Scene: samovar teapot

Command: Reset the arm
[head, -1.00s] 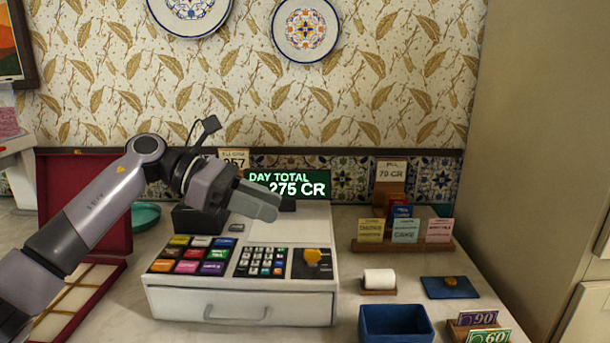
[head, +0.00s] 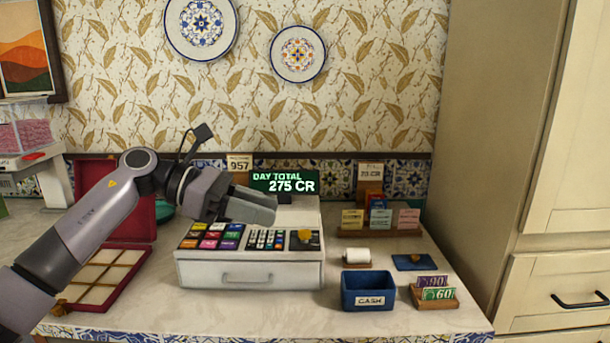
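My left arm comes in from the left in the head view. Its gripper (head: 252,207) hangs in front of the upper left part of the white cash register (head: 250,272), covering part of it. The fingers point right and look close together, but I cannot tell from this angle whether they are fully shut. I see nothing held between them. The register's display (head: 284,182) reads "DAY TOTAL 275 CR". My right gripper is not in view.
An open red box (head: 133,282) with compartments lies left of the register. To the right are a card rack (head: 352,233), a paper roll (head: 356,254), a blue CASH bin (head: 369,290) and a note holder (head: 440,303). A cabinet (head: 480,150) stands at the right.

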